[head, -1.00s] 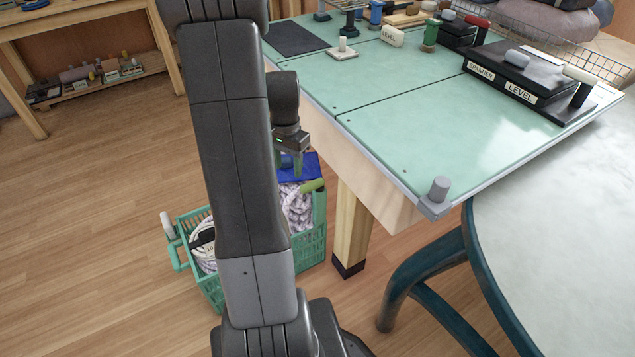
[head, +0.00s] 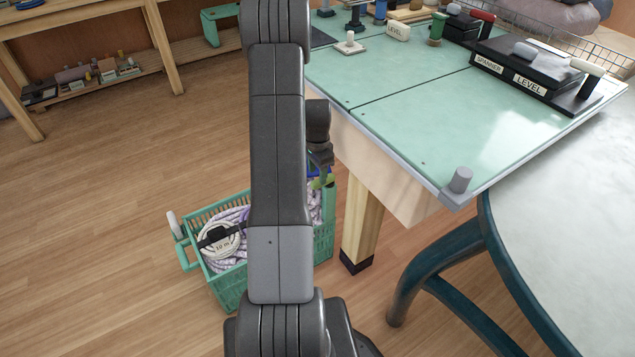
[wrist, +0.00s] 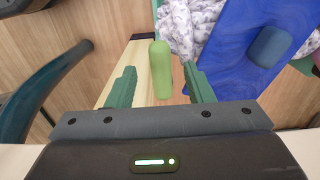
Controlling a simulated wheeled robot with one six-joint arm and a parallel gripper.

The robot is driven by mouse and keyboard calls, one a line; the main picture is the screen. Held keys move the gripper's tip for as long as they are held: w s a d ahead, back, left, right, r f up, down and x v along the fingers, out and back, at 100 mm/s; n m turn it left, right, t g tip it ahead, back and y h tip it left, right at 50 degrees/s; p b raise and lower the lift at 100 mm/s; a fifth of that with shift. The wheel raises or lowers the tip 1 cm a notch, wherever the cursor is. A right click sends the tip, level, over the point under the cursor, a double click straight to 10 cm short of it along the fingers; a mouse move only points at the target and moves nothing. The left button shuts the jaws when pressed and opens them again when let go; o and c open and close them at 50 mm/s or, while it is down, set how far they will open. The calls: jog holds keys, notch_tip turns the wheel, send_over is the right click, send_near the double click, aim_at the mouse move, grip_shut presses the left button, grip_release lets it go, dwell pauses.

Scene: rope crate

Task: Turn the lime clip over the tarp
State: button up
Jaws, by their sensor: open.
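The lime clip (wrist: 161,68) is an upright-looking green rounded bar at the edge of the blue tarp (wrist: 225,75) in the wrist view. My gripper (wrist: 160,80) is open, with one green finger on each side of the clip and visible gaps between. In the head view the lime clip (head: 330,182) shows as a small patch at the crate's right rim, beside a sliver of blue tarp (head: 313,172). My arm hides most of the tarp and the gripper's fingers there. The green crate (head: 230,287) stands on the floor.
A coiled white rope (head: 220,245) with a dark band lies in the crate. Speckled rope (wrist: 185,22) lies beside the tarp, and a dark blue rounded piece (wrist: 270,47) sits on it. A wooden table leg (head: 362,220) and the green-topped bench (head: 420,130) stand close on the right.

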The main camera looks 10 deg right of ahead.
aim_at(317, 181)
jog(key=shift+f, duration=2)
grip_shut()
